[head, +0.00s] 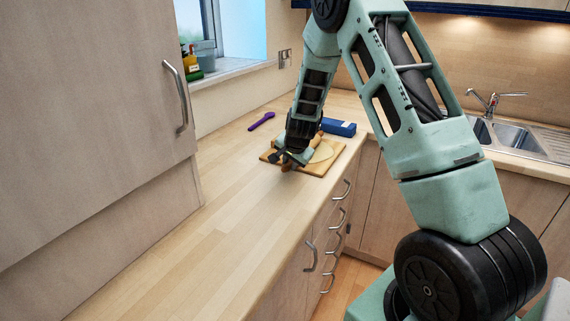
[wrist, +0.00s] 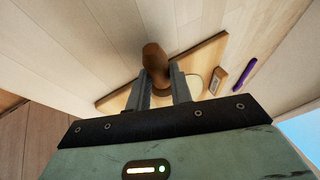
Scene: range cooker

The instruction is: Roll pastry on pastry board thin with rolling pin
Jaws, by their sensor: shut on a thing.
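My gripper (head: 290,158) is shut on the brown wooden rolling pin (wrist: 155,60). In the wrist view one rounded end of the pin sticks out beyond the two grey fingers; the fingers and gripper body hide much of the rest. In the head view the gripper is low over the left part of the pastry board (head: 318,170). The pale, flat, rounded pastry (head: 323,153) lies on the board, partly hidden by the gripper. A piece of it also shows beside the right finger in the wrist view (wrist: 196,86). I cannot tell whether the pin touches it.
A blue box (head: 338,127) stands just behind the board. A purple utensil (head: 261,121) lies to its left. The board is near the counter's front edge. The counter (head: 210,230) before it is clear. The sink (head: 512,136) is at the right.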

